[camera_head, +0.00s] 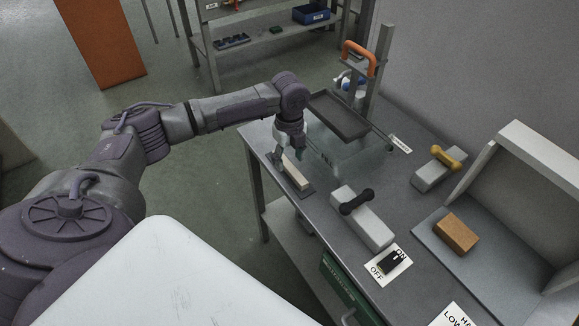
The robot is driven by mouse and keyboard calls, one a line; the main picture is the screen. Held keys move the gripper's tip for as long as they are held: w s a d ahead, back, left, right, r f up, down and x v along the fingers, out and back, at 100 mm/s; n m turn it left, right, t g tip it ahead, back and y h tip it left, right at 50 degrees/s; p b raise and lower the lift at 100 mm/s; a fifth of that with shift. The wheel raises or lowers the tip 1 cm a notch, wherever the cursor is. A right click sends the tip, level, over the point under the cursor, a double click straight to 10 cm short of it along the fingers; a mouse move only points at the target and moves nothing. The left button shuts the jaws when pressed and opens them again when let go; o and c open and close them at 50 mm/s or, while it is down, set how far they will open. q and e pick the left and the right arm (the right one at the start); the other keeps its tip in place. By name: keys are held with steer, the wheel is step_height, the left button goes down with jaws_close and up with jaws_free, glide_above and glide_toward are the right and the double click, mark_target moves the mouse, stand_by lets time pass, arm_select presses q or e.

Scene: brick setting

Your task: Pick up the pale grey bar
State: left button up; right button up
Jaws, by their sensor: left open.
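The pale grey bar (296,173) lies on a dark flat pad (306,192) near the left edge of the grey table (340,165). My left gripper (290,153) points down from above at the bar's far end. Its jaws are open, and I cannot tell whether the fingers touch the bar. The far end of the bar is partly hidden by the gripper. My right gripper does not show.
A dark tray (341,117) stands behind the gripper. To the right are a grey block with a black handle (364,221), an ON/OFF switch (391,262), a block with a yellow handle (437,170) and an orange-brown brick (456,234) by a white-framed box.

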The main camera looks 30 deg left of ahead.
mark_target(289, 166)
arm_select(q)
steer(key=shift+f, duration=1.35)
jaws_close()
steer(key=shift+r, duration=0.15)
step_height(289, 166, up, 10)
steer(key=shift+b, duration=0.35)
